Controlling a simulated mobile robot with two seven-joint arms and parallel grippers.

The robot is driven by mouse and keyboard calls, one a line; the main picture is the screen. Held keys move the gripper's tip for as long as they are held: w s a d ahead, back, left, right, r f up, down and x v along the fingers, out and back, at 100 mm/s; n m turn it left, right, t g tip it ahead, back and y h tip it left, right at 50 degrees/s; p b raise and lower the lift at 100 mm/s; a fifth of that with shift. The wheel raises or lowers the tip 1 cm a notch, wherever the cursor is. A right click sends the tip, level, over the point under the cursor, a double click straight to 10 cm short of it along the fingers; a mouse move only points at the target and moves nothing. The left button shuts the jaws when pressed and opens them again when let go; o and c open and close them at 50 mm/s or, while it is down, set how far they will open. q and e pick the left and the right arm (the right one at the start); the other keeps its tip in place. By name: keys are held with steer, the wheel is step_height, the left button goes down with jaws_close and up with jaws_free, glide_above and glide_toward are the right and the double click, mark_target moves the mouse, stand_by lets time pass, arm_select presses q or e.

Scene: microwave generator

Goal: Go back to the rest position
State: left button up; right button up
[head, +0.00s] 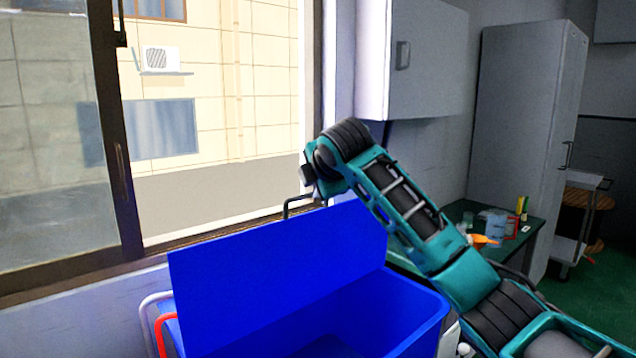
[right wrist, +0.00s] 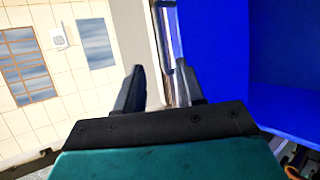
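My right arm (head: 400,205) is teal and black and reaches from the lower right up over a blue box. Its wrist end is above the box's raised blue lid (head: 280,275), near the window. In the right wrist view, my right gripper (right wrist: 158,75) has its two dark fingers apart, with no object clearly held. The blue lid shows close to its right (right wrist: 220,45). In the head view the fingers cannot be made out clearly. My left gripper is not in view.
The blue box (head: 400,315) stands open below my right arm. A window frame (head: 115,150) is at the left. A grey wall cabinet (head: 425,60), a tall grey cabinet (head: 520,130) and a green table (head: 530,235) with small items are behind. Green floor shows at right.

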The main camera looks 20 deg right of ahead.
steer(key=shift+s+r, duration=0.1)
steer(key=shift+s, duration=0.05)
steer(key=s+a+f+m+g+y, duration=0.1)
steer(key=s+a+f+m, duration=0.1)
steer(key=s+f, duration=0.5)
steer(key=s+a+f+m+g, duration=0.1)
steer(key=s+f+m+g, duration=0.15)
steer(key=f, duration=0.75)
steer(key=s+a+f+m+g+y, duration=0.1)
steer(key=s+a+f+m, duration=0.1)
steer(key=s+f, duration=0.55)
steer(key=s+d+f+m+g, duration=0.15)
steer(key=s+f+m, duration=0.25)
steer(key=s, duration=0.5)
steer(key=s+d+f+m+g+h, duration=0.15)
steer(key=s+f+m, duration=0.25)
steer(key=s, duration=0.6)
steer(key=s+d+f+m+g+y, duration=0.1)
steer(key=s+d+f+m, duration=0.25)
steer(key=s, duration=0.55)
steer(key=w+a+f+t+y, duration=0.1)
steer(key=w+a+f+t, duration=0.3)
steer(key=w+f+t, duration=0.3)
step_height(320, 180, down, 3)
steer(key=shift+w+r+n, duration=0.2)
steer(key=shift+w+n, duration=0.1)
